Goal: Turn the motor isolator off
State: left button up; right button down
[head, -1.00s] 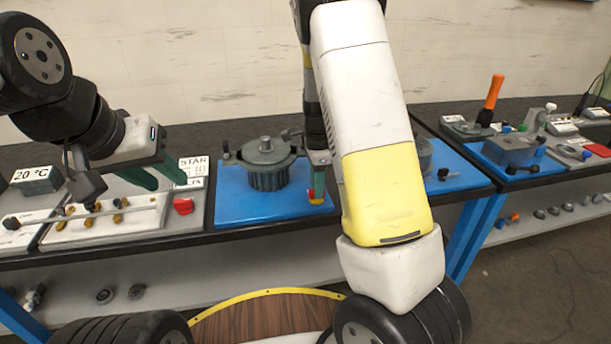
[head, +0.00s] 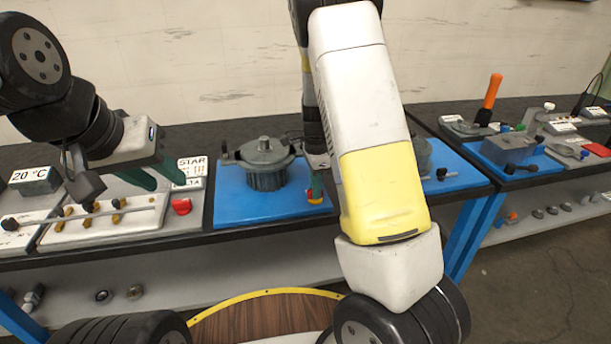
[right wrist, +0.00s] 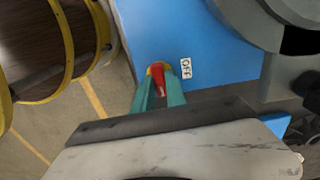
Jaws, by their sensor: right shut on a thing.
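The motor isolator (right wrist: 158,70) is a small red handle on a yellow base at the front right corner of a blue plate. It also shows in the head view (head: 314,200), partly hidden under the fingers. A white label reading OFF (right wrist: 186,68) lies beside it. My right gripper (right wrist: 158,92) points down at the isolator, with its green fingers shut on the red handle. The handle points down toward the gripper in the right wrist view. My left gripper (head: 165,180) is open and empty above the left board.
A grey lidded housing (head: 265,165) stands on the blue plate (head: 240,208), left of my right gripper. A red knob (head: 181,206) and a STAR label (head: 192,167) are on the left board. A tool with an orange handle (head: 491,90) stands further right.

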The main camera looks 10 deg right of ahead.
jog(key=shift+n, duration=0.3)
jog(key=n, duration=0.3)
jog(key=shift+n, duration=0.3)
jog(key=n, duration=0.4)
jog(key=shift+n, duration=0.3)
jog(key=n, duration=0.4)
jog(key=shift+n, duration=0.3)
jog(key=n, duration=0.4)
jog(key=shift+n, duration=0.3)
jog(key=c, duration=1.4)
grip_release()
jog(key=shift+o, duration=0.2)
